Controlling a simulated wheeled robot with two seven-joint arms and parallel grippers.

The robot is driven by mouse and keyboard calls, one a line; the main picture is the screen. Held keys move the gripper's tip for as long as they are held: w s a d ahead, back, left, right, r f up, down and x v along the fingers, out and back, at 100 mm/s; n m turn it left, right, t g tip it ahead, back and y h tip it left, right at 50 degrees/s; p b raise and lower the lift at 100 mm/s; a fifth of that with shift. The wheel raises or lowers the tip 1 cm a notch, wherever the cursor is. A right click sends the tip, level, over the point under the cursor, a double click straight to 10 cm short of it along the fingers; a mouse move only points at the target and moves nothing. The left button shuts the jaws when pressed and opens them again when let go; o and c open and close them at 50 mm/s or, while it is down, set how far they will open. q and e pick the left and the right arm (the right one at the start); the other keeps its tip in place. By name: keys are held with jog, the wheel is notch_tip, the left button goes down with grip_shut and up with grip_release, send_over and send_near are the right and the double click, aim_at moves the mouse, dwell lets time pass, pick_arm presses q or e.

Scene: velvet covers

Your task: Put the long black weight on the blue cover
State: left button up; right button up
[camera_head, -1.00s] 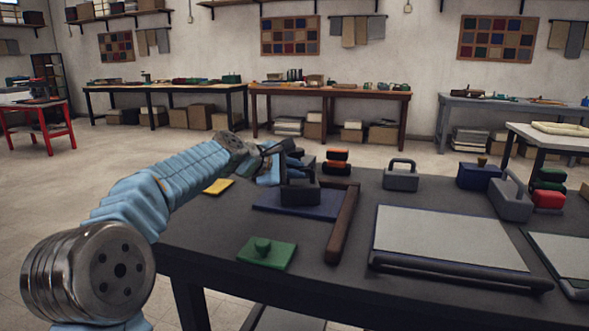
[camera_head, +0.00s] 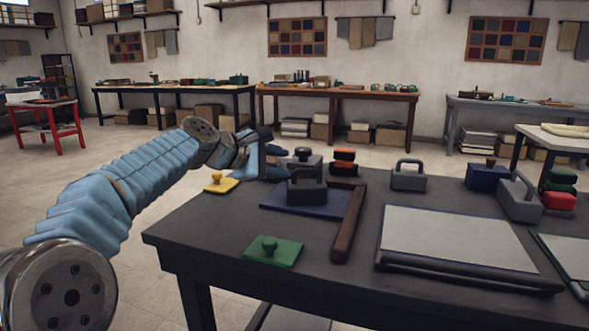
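The long black weight (camera_head: 307,190), a dark block with a handle, stands upright on the blue cover (camera_head: 333,210). The blue cover lies flat on the dark table, partly hidden by the weight. My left gripper (camera_head: 272,162) is to the left of and slightly behind the weight, apart from it. Its blue fingers look spread, with nothing between them. My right gripper is not in view.
A brown wooden bar (camera_head: 348,222) lies along the blue cover's right side. A grey weight with a black knob (camera_head: 303,163) stands behind. Green (camera_head: 273,250) and yellow (camera_head: 221,184) knobbed covers lie left. A large grey panel (camera_head: 455,240) fills the front right.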

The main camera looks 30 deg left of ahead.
pick_arm(q)
jog(key=v, duration=0.4)
dwell(0.5)
